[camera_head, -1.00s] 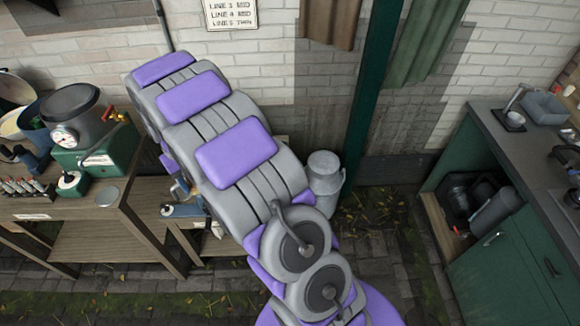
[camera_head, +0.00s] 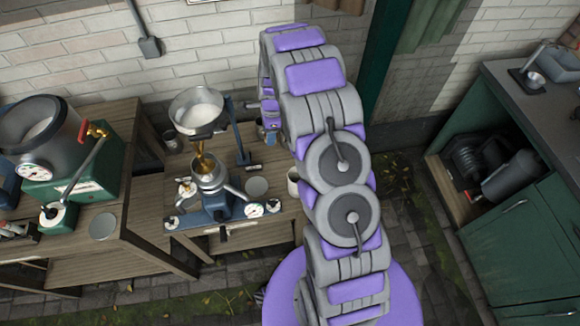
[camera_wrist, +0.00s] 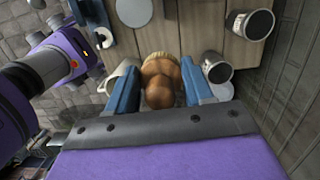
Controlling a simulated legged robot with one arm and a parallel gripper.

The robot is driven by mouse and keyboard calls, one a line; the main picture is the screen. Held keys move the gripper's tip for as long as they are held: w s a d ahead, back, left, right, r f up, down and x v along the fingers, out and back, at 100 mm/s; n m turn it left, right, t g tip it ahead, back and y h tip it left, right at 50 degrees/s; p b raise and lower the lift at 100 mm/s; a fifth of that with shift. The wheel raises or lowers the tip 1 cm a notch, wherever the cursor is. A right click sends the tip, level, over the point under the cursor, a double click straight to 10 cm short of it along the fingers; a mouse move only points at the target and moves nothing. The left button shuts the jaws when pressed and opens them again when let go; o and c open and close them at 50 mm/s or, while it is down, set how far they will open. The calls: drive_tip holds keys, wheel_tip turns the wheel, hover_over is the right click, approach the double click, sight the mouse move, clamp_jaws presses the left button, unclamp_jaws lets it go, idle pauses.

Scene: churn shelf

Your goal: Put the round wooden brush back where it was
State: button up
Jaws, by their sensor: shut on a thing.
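The round wooden brush (camera_wrist: 160,80) shows in the wrist view as a brown, rounded wooden body between the two blue fingers of my gripper (camera_wrist: 160,92). The fingers are shut on it from both sides. In the head view my arm reaches over the right end of the middle table (camera_head: 285,215) and hides the brush and most of my gripper.
In the wrist view a white mug (camera_wrist: 120,76) is close left of the fingers and a dark-mouthed cup (camera_wrist: 216,68) close right. A funnel machine (camera_head: 212,180) stands left of my arm.

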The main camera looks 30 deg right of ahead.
drive_tip(key=d+f+m, duration=0.2)
drive_tip(key=f+m, duration=0.3)
drive_tip(key=d+f+m+b, duration=0.1)
drive_tip(key=d+f+m, duration=0.1)
drive_tip(key=f+m, duration=0.2)
drive_tip(key=d+f+m+t+h+b, duration=0.1)
drive_tip(key=d+f+m, duration=0.1)
drive_tip(key=f+m, duration=0.3)
drive_tip(key=shift+s+d+f+m, duration=0.15)
drive_tip(key=shift+s+f, duration=0.05)
drive_tip(key=shift+f, duration=0.7)
drive_tip(key=shift+s+d+f+m, duration=0.15)
drive_tip(key=shift+s+f, duration=0.05)
drive_tip(key=shift+f, duration=0.65)
wheel_tip(320, 180, down, 4)
drive_tip(key=shift+w+f+b, duration=0.1)
drive_tip(key=shift+b, duration=0.65)
drive_tip(key=shift+d, duration=0.1)
drive_tip(key=o, duration=1.1)
drive_tip(key=shift+o, duration=0.2)
